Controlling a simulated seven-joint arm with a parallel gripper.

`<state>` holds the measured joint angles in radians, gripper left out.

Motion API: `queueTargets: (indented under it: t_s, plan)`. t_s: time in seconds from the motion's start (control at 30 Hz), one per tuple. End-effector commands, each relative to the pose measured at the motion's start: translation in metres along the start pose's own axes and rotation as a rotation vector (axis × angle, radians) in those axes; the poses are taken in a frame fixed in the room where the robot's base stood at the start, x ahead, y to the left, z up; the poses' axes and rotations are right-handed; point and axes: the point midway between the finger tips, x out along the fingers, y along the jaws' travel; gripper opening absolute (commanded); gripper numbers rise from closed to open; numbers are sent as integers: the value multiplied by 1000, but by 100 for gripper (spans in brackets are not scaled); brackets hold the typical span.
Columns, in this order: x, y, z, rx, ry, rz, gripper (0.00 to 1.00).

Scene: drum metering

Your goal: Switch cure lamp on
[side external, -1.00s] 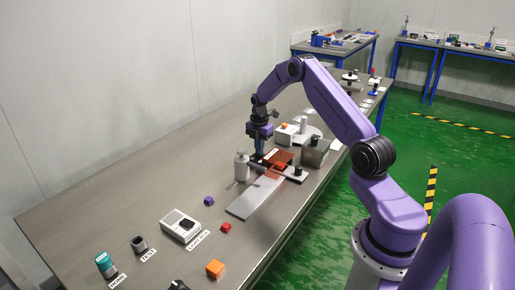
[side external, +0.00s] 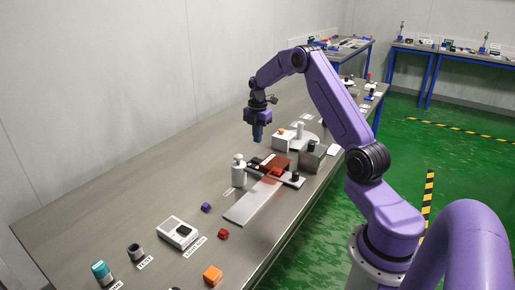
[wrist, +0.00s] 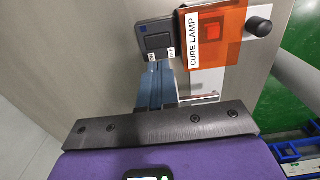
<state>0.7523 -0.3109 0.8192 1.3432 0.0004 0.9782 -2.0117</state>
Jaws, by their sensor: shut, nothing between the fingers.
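The cure lamp's orange see-through plate (side external: 274,162) lies over the pale metal strip on the bench. In the wrist view the plate (wrist: 232,45) bears a white "CURE LAMP" label (wrist: 194,40), and a red square (wrist: 213,31) shows through it. A dark grey switch box (wrist: 157,38) with a rocker sits left of the plate. I cannot tell which way the rocker is tipped. My gripper (side external: 258,140) is shut and empty, pointing down in the air above and behind the lamp. Its blue fingers (wrist: 157,80) show just below the switch box in the wrist view, apart from it.
A white bottle (side external: 238,172) stands left of the lamp. A black knob (wrist: 259,27) is at the plate's right end. A white box (side external: 283,140) and a grey block (side external: 312,155) stand behind. Small cubes and a light box (side external: 180,233) are nearer; the bench's left side is clear.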

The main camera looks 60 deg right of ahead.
Motion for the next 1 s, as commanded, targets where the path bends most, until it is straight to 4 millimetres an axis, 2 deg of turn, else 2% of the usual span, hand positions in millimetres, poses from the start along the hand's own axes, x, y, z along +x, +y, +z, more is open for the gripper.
queueTargets:
  t_s: [0.03,0.2,0.4,1.0]
  plan:
    - [-12,1,0,-1,-2,4,0]
    - [-40,1,0,-1,-1,3,0]
    - [-58,1,0,-1,-1,2,0]
    - [-60,-4,1,0,0,-1,0]
